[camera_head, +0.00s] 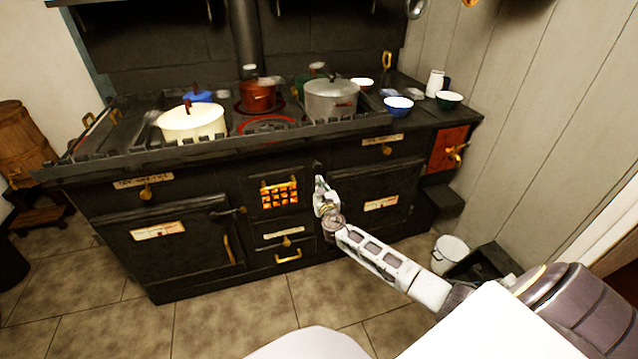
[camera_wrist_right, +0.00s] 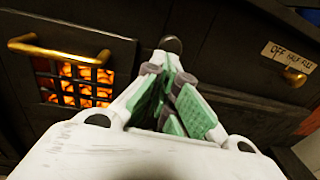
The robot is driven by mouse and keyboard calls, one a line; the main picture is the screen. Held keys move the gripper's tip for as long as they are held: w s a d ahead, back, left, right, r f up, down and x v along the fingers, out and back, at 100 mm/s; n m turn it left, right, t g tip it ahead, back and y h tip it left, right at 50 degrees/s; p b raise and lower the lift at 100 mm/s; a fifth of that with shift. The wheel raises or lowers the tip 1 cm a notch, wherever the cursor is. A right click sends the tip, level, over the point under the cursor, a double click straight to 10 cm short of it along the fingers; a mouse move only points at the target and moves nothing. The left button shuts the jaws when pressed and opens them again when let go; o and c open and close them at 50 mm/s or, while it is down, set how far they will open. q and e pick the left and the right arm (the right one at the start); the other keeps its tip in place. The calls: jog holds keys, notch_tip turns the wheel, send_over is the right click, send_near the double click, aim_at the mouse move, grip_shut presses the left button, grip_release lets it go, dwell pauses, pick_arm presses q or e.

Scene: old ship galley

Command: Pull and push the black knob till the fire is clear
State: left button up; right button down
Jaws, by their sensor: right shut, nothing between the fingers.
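The black knob (camera_wrist_right: 171,44) is a small round dark knob on the stove front, just beyond my right fingertips in the right wrist view. In the head view it shows as a small dark shape (camera_head: 318,163) right above my right gripper (camera_head: 320,182). That gripper (camera_wrist_right: 171,72) is shut and empty, with green pads, and points at the stove front just under the knob. Whether it touches the knob is unclear. The fire glows orange behind a barred grate (camera_head: 280,195), left of the gripper; it also shows in the wrist view (camera_wrist_right: 80,85). My left gripper is out of view.
The black stove (camera_head: 180,260) carries a cream pot (camera_head: 192,124), a red pot (camera_head: 257,96) and a grey pot (camera_head: 331,101). A brass bar handle (camera_wrist_right: 60,52) crosses above the grate. A white bucket (camera_head: 450,254) stands on the floor at right. The tiled floor in front is clear.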

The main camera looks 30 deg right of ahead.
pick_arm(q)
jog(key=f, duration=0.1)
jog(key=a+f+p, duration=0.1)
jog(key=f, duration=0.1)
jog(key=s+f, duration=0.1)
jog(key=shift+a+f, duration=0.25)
pick_arm(e)
jog(key=v, duration=0.8)
